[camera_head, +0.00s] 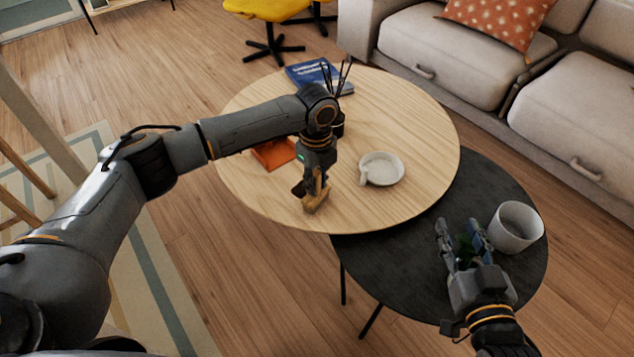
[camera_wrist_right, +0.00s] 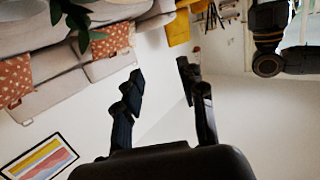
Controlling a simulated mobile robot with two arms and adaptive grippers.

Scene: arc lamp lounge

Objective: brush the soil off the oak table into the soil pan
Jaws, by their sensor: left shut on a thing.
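My left gripper (camera_head: 314,186) is shut on a small wooden brush (camera_head: 316,203), which it holds at the near edge of the round oak table (camera_head: 420,130). Whether the brush touches the tabletop is hard to tell. A shallow round white dish (camera_head: 386,170) with a short handle-like piece at its left, perhaps the soil pan, sits on the oak table to the right of the brush. I cannot make out soil on the tabletop; my left arm hides part of it. My right gripper (camera_head: 460,236) is open above the black table, and its fingers are apart in the right wrist view (camera_wrist_right: 160,85).
The lower black table (camera_head: 390,270) adjoins the oak table. It bears a white pot (camera_head: 516,236), with dark green leaves near my right gripper. An orange object (camera_head: 273,154) and a blue book (camera_head: 306,72) lie on the oak table. A grey sofa (camera_head: 440,60) stands behind.

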